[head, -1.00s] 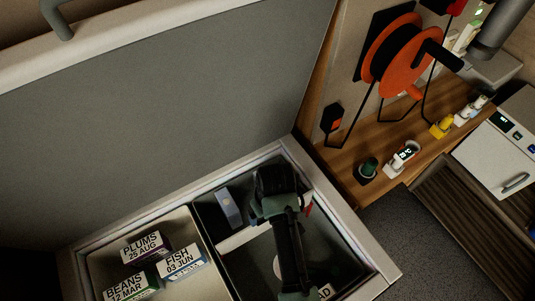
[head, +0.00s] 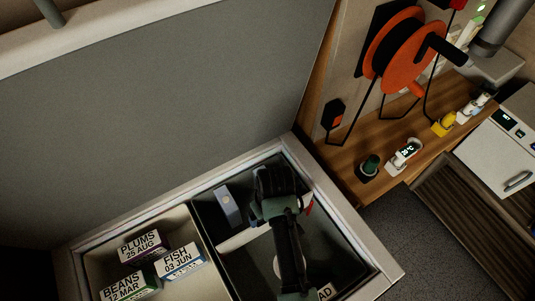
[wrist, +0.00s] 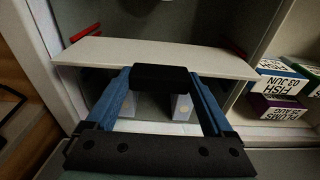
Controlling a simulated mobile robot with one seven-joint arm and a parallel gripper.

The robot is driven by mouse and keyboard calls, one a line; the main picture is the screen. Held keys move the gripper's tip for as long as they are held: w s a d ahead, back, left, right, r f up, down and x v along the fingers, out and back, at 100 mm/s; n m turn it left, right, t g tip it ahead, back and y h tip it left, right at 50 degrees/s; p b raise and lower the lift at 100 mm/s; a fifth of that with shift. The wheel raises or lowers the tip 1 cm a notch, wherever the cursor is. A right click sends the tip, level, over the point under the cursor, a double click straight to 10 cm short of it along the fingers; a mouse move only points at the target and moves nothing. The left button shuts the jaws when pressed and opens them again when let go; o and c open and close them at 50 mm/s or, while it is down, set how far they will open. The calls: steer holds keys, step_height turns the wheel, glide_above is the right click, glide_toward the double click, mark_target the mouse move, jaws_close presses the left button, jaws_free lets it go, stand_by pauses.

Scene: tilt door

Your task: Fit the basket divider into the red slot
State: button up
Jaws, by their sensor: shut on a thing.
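The basket divider (wrist: 110,51) is a pale flat panel lying across the chest's right compartment; it also shows in the head view (head: 238,238), partly hidden by my arm. My gripper (wrist: 160,78) is shut on the divider near the middle of its near edge, with a dark block between the blue fingers. Red slot marks show beyond the divider's ends in the wrist view, a left one (wrist: 84,33) and a right one (wrist: 239,49). One red mark (head: 309,207) shows right of my gripper (head: 272,185) in the head view. The divider looks apart from the marks; its depth is unclear.
The left compartment holds boxes labelled PLUMS (head: 143,245), FISH (head: 180,261) and BEANS (head: 130,286). A grey-blue box (head: 228,206) stands in the right compartment's back left. The raised lid (head: 150,110) is behind. An orange reel (head: 400,58) hangs at the right.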

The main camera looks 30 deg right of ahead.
steer(key=shift+f+b, duration=2.4)
steer(key=shift+f, duration=1.4)
steer(key=o, duration=1.2)
steer(key=shift+r, duration=0.1)
steer(key=r, duration=0.4)
steer(key=s+r, duration=0.1)
steer(key=r, duration=0.8)
steer(key=shift+s+p, duration=0.25)
steer(key=shift+p, duration=0.15)
steer(key=shift+f, duration=0.1)
